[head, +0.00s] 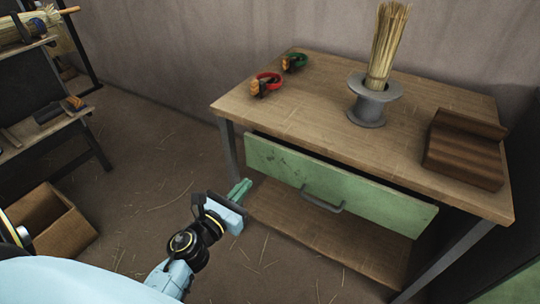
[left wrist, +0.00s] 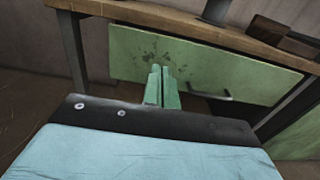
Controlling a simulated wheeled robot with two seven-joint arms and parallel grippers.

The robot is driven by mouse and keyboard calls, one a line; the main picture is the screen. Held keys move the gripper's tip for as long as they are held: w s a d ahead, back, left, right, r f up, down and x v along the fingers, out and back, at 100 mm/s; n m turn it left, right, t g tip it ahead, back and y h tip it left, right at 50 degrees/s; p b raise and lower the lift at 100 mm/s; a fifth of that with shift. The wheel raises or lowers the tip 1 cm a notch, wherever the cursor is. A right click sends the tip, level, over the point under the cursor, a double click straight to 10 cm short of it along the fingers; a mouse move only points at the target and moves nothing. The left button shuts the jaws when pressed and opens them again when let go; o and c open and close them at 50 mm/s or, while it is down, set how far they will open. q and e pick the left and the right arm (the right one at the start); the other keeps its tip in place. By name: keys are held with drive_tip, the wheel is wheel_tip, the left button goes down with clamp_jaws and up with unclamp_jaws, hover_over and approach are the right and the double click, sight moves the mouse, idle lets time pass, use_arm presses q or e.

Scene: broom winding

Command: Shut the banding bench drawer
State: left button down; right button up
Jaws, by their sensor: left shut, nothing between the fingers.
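The banding bench (head: 300,116) is a wooden-topped table with grey metal legs. Its green drawer (head: 385,192) stands out a little under the top, with a dark gap above its front. A grey bar handle (head: 322,200) is on the drawer front, and it also shows in the left wrist view (left wrist: 212,95). My left gripper (head: 241,188) is shut and empty, in front of and below the drawer's left part. In the left wrist view its green fingers (left wrist: 162,86) are together and overlap the drawer front; contact cannot be told. My right gripper is not in view.
On the bench top are a red ring tool (head: 268,80), a green one (head: 297,61), a grey spool-like holder (head: 372,102) with a straw bundle (head: 386,45), and a brown grooved block (head: 465,150). A wooden shelf (head: 330,225) is below the drawer. A wooden box (head: 50,222) stands at left.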

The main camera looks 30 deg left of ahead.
use_arm(q)
approach(275, 149)
drive_tip(key=w, duration=0.5)
drive_tip(key=shift+w+d, duration=0.2)
drive_tip(key=shift+w, duration=0.7)
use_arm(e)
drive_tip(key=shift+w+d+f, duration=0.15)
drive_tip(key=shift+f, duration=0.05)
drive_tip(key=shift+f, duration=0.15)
